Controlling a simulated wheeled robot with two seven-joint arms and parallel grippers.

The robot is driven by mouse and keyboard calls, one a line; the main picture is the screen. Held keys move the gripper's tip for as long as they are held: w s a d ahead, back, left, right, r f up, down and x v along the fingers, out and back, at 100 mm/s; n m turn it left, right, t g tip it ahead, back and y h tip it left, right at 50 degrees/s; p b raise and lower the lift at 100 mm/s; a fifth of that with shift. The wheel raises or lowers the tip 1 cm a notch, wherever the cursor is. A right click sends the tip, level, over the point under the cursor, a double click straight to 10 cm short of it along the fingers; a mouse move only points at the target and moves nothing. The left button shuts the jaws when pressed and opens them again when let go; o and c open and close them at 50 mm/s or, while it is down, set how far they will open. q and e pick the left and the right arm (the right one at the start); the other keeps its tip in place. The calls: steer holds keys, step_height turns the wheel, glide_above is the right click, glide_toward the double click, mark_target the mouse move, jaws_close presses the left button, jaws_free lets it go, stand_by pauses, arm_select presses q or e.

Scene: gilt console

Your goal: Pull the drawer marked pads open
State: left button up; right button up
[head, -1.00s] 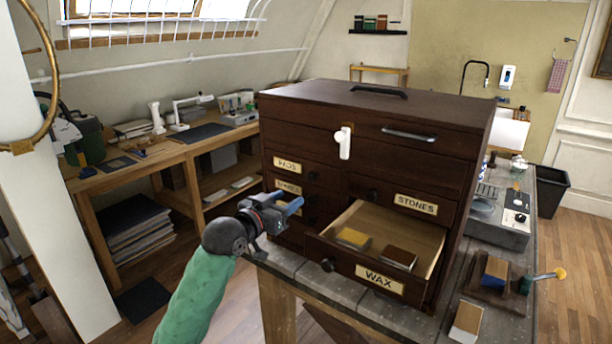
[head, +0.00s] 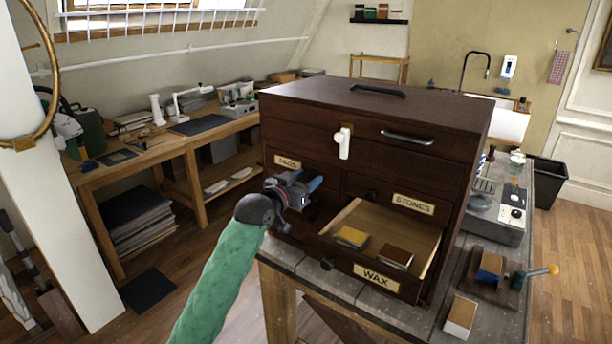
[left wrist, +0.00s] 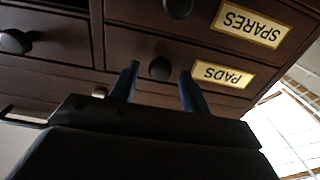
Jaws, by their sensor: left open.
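The dark wooden chest (head: 310,109) stands on the bench. Its drawer marked pads (head: 287,162) is shut, at the upper left of the small drawers. In the left wrist view its label (left wrist: 222,74) appears upside down, with a round dark knob (left wrist: 160,68) beside it. My left gripper (head: 313,186) is open in front of the left drawers and hides part of them. In the wrist view its blue fingertips (left wrist: 158,80) stand either side of the pads knob; whether they touch it I cannot tell. My right gripper is not in view.
The wax drawer (head: 375,277) stands open at the lower right, holding a yellow block (head: 351,237) and a brown block (head: 396,255). The stones drawer (head: 413,204) and spares drawer (left wrist: 252,25) are shut. A white catch (head: 344,142) hangs on the chest front.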

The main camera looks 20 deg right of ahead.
arm_select(q)
steer(key=shift+w+d, duration=0.1)
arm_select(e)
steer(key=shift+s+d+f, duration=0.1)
arm_select(q)
jaws_close()
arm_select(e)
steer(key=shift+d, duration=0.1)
arm_select(q)
steer(key=v, duration=2)
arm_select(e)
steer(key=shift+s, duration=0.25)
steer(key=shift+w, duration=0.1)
